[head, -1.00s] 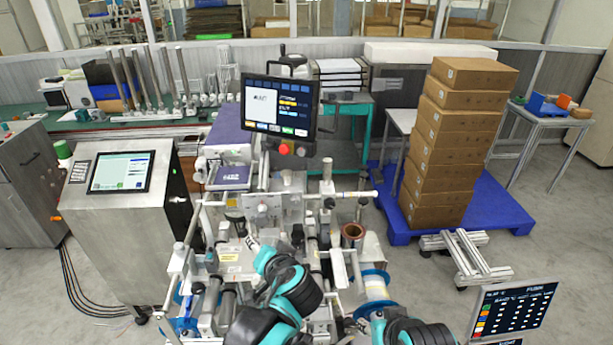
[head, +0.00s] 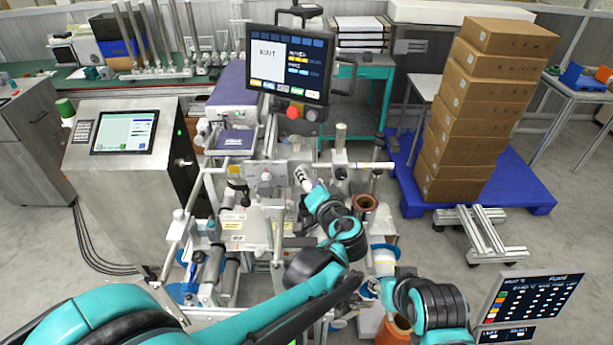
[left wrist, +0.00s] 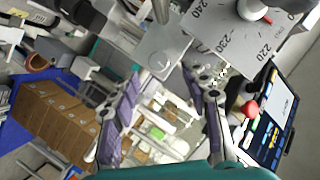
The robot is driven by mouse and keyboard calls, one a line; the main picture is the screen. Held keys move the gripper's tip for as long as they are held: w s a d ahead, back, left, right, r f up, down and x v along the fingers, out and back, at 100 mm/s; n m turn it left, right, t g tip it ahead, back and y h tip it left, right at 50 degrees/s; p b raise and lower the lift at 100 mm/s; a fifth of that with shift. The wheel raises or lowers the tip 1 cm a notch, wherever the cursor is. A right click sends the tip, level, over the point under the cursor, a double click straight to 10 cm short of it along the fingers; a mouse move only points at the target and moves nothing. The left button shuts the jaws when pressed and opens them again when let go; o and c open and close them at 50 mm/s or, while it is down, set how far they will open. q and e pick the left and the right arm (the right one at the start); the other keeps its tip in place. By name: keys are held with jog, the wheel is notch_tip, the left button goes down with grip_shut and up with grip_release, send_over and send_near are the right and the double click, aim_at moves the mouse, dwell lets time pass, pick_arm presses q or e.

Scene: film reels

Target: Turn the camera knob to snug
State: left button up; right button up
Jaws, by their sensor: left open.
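A round pale knob (left wrist: 254,8) with a red mark stands at the top edge of the left wrist view. It sits by a grey plate with a numbered scale (left wrist: 222,38); part of it is cut off. In the head view, a small round knob (head: 265,176) sits on the pale plate of the machine; I cannot tell if it is the same one. My left gripper (head: 304,178) is right of that knob. Its fingers, with purple pads, are spread and empty in the left wrist view (left wrist: 163,88). My right gripper (head: 366,288) is low at the right, its fingers unclear.
A screen (head: 290,65) with a red button (head: 293,112) stands behind the machine. A copper-coloured roll (head: 365,204) is to the right of my left gripper. Stacked boxes (head: 480,110) stand on a blue pallet (head: 520,190). Rollers and rails crowd the front left.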

pick_arm(q)
jog(key=x, duration=0.4)
jog(key=shift+w+b, duration=0.15)
jog(key=shift+b, duration=0.15)
jog(key=shift+f, duration=0.1)
grip_shut()
jog(key=m+y+b, duration=0.1)
jog(key=m, duration=0.1)
jog(key=m+t+b, duration=0.1)
jog(key=m, duration=0.1)
jog(key=shift+d+f+y+b, duration=0.2)
jog(key=shift+y+b, duration=0.1)
jog(key=shift+y, duration=0.1)
grip_release()
